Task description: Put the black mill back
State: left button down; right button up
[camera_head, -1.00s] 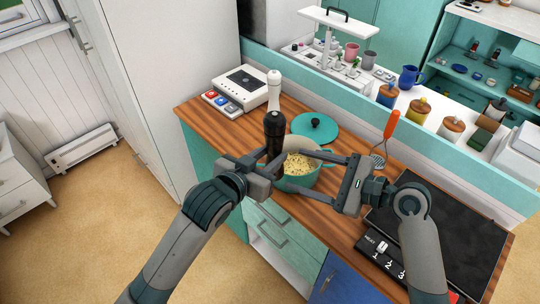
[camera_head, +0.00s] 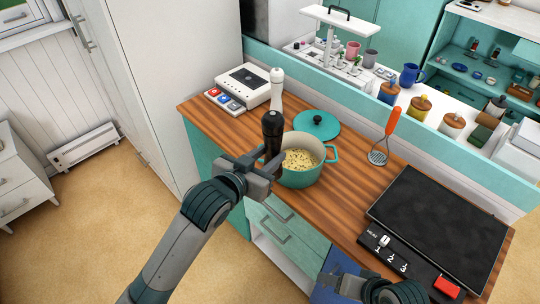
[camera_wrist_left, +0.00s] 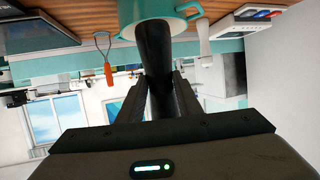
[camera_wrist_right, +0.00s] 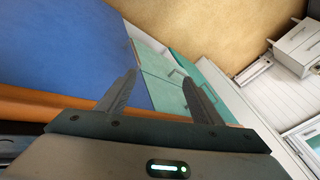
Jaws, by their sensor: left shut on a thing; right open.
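The black mill (camera_head: 272,132) stands upright at the left side of the teal pot in the head view. My left gripper (camera_head: 269,168) is shut on its lower body; the mill also shows between the fingers in the left wrist view (camera_wrist_left: 156,60). The mill's base is hidden behind the gripper, so I cannot tell whether it touches the counter. The white mill (camera_head: 276,90) stands farther back, beside the white device. My right gripper (camera_wrist_right: 160,90) is open and empty, low at the counter's front edge.
The teal pot (camera_head: 301,178) with pale food is close to the black mill. Its teal lid (camera_head: 317,125) lies behind it. A masher (camera_head: 386,136) and a black cooktop (camera_head: 438,213) are to the right. A white device (camera_head: 243,88) stands at the back left. Bare wood (camera_head: 345,205) lies right of the pot.

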pick_arm(q)
jog(key=shift+a+r, duration=0.15)
jog(key=shift+a, duration=0.15)
pick_arm(e)
jog(key=s+d+f+n+g+h, duration=0.15)
jog(key=s+f, duration=0.25)
jog(key=f, duration=0.7)
jog(key=s+d+f+n+h+b, duration=0.1)
jog(key=s+d+f+n, duration=0.15)
jog(key=f, duration=0.75)
jog(key=s+d+f+n+g+h, duration=0.1)
jog(key=s+f, duration=0.4)
jog(key=f, duration=0.6)
pick_arm(q)
jog(key=s+a+r+n+t+y, duration=0.1)
jog(key=s+a+r+n+y, duration=0.2)
jog(key=a, duration=1.5)
jog(key=shift+a+n+t+y+b, duration=0.35)
jog(key=shift+n+t+y+b, duration=0.1)
jog(key=shift+n+y, duration=1.25)
pick_arm(e)
jog(key=s+d+f+g, duration=0.1)
jog(key=s+d+f, duration=0.2)
jog(key=s+f, duration=1.3)
jog(key=shift+s+d+f, duration=0.15)
jog(key=shift+s+f, duration=0.1)
jog(key=shift+s, duration=0.1)
jog(key=shift+g, duration=0.25)
